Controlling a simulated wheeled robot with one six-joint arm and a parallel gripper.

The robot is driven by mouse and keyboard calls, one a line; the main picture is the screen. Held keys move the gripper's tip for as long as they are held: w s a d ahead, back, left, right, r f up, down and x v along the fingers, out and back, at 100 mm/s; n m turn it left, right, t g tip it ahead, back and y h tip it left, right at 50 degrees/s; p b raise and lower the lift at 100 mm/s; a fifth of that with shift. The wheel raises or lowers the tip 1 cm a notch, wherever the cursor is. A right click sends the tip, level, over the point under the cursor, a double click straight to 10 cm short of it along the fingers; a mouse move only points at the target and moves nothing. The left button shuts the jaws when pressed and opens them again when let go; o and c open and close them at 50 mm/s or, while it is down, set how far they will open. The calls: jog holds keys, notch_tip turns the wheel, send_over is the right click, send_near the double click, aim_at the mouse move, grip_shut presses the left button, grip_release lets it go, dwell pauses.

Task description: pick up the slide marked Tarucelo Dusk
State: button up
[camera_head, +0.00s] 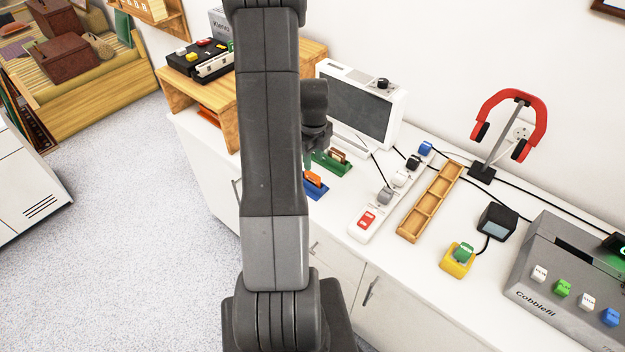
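No slide with a readable mark "Tarucelo Dusk" shows. A small orange piece (315,179) stands in a blue holder (316,191) on the white counter, just right of my arm. A brown piece (338,156) stands in a green holder (334,166) behind it. I cannot tell whether either is a slide; no writing on them can be read. My gripper (307,160) points down beside the two holders, mostly hidden behind my own arm. Its fingertips do not show clearly, so I cannot tell whether it is open or holds anything.
A monitor (357,104) stands behind the holders. Cables cross the counter.

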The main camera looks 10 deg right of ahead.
aim_at(312, 173)
jog(key=shift+s+a+f+p, duration=0.1)
jog(key=shift+s+f+p, duration=0.2)
jog(key=shift+f, duration=0.95)
jog(key=shift+s+a+f+p, duration=0.1)
jog(key=shift+f+p, duration=0.25)
jog(key=shift+f, duration=0.85)
grip_shut()
